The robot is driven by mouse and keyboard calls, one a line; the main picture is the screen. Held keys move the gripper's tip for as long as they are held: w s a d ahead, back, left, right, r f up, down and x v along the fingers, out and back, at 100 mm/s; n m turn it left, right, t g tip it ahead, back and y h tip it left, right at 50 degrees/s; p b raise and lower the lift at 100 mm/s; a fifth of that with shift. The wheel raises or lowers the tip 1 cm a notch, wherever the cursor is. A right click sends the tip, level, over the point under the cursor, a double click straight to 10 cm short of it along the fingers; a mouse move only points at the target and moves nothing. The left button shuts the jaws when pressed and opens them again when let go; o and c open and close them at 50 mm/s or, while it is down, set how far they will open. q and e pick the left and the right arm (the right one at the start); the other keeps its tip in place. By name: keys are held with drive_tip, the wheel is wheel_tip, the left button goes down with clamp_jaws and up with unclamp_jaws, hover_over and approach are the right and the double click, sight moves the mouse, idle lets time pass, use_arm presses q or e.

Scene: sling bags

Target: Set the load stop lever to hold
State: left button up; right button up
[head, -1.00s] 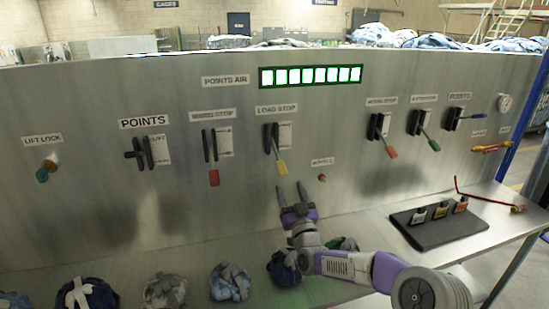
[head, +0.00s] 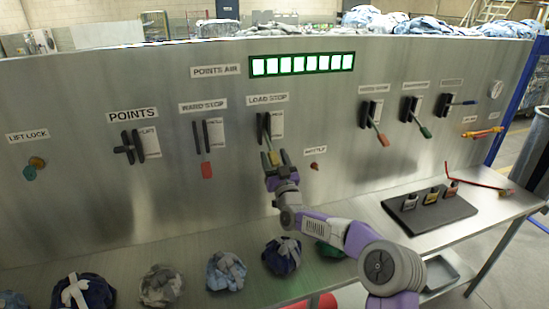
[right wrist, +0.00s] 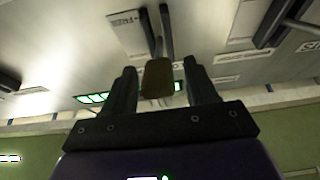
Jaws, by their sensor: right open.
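The load stop lever (head: 268,140) is on the upright metal panel under its LOAD STOP label (head: 267,98). It slants downward, with a yellow handle end (head: 274,158). My right gripper (head: 273,156) is open at the handle end, which shows between its fingers. In the right wrist view the dull yellow handle end (right wrist: 157,79) sits between the two spread fingers of my gripper (right wrist: 162,88), with a gap on both sides. My left gripper is not in view.
The red-handled ward stop lever (head: 206,170) is to the left and a small knob (head: 314,166) to the right. Below, a metal shelf (head: 345,290) holds several bundled bags and a dark mat (head: 425,213) with small labelled items.

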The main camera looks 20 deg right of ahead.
drive_tip(key=shift+c, duration=0.3)
clamp_jaws()
drive_tip(key=shift+d+r, duration=0.1)
